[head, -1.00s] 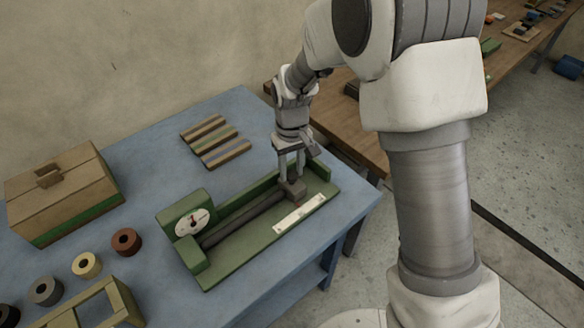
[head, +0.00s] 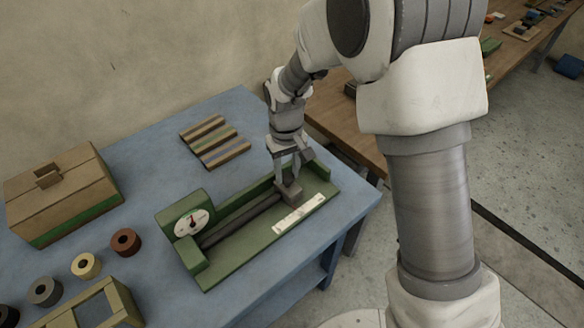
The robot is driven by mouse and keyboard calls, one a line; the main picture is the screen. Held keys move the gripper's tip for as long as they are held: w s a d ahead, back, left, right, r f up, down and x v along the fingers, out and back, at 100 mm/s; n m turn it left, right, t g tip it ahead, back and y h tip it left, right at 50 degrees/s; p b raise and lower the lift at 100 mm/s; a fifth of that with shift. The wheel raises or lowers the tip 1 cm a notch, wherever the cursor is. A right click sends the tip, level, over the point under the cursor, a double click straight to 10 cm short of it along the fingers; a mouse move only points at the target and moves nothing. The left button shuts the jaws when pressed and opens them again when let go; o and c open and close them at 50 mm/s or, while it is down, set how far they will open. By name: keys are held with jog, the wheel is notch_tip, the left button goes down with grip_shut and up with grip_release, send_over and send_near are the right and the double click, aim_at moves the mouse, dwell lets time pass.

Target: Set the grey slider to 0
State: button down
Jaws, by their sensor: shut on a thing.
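The green slide device (head: 222,262) lies on the blue table. A dark grey rail (head: 240,221) runs along it from a round white dial (head: 191,223) at its left end. The grey slider (head: 289,195) sits near the right end of the rail. A white scale strip (head: 299,214) lies beside it; its marks are too small to read. My gripper (head: 287,184) points down and is shut on the grey slider, its fingers on either side of the top. The dial's needle points roughly upward.
A brown and green box (head: 65,195) stands at the left. Several rolls, including a dark red one (head: 126,242), stand near a wooden frame (head: 97,305) in front. Striped strips (head: 215,141) lie behind the device. The blue table (head: 150,170) is bare between them.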

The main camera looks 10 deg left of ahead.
jog(key=s+a, duration=0.5)
jog(key=shift+s, duration=0.35)
jog(key=shift+c, duration=2.3)
grip_release()
jog(key=shift+s, duration=0.1)
jog(key=shift+r, duration=0.15)
notch_tip(320, 180, up, 17)
jog(key=p, duration=0.1)
jog(key=shift+p, duration=0.35)
